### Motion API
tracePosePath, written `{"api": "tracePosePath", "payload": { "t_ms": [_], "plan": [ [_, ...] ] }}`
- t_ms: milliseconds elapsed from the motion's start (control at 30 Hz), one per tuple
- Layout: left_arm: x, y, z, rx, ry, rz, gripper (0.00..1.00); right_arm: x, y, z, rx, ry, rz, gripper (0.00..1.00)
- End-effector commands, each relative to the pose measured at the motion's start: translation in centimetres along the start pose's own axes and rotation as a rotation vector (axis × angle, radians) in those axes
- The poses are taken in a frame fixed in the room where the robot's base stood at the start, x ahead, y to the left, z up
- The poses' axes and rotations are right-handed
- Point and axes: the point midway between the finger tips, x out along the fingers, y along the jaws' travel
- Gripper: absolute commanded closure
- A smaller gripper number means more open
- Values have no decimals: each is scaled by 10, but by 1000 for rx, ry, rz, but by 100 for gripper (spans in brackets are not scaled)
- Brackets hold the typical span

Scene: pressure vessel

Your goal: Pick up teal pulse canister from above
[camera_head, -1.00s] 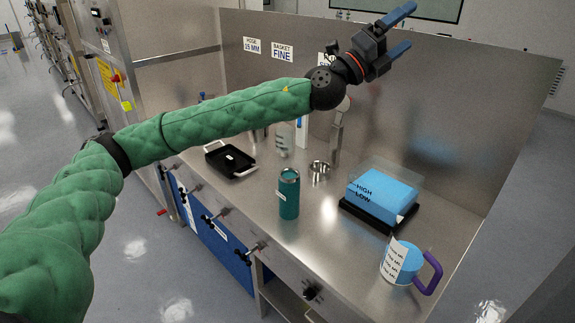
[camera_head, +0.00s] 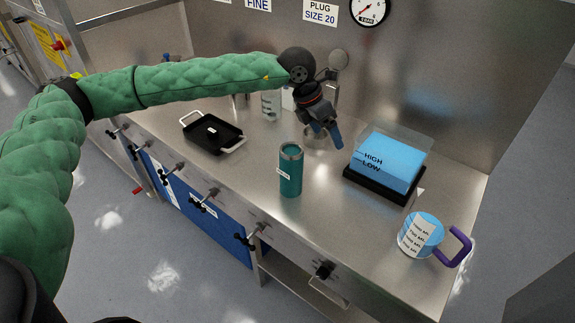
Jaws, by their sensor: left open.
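The teal pulse canister (camera_head: 290,172) stands upright on the steel counter near its front edge, with a pale label on its side. My left gripper (camera_head: 324,140) hangs above the counter, behind and to the right of the canister in the picture. Its blue-tipped fingers point downward, open and apart from the canister. Nothing shows between the fingers. My right gripper is not in view.
A blue block marked HIGH and LOW under a clear cover (camera_head: 390,158) sits on a black base to the right. A blue mug with a purple handle (camera_head: 421,234) is at front right. A black tray (camera_head: 213,133) lies left. Counter around the canister (camera_head: 250,175) is bare.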

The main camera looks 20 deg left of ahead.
Motion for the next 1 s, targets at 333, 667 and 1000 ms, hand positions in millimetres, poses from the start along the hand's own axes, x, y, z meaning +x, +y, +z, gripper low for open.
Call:
{"api": "tracePosePath", "payload": {
  "t_ms": [333, 667, 1000],
  "plan": [
    [-15, 40, -61, -79, 323, 231, 13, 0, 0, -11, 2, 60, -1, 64],
    [0, 46, -73, -115, 347, 247, 13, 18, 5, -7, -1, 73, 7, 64],
    [11, 51, -80, -114, 346, 246, 13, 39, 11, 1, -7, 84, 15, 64]
  ]
}}
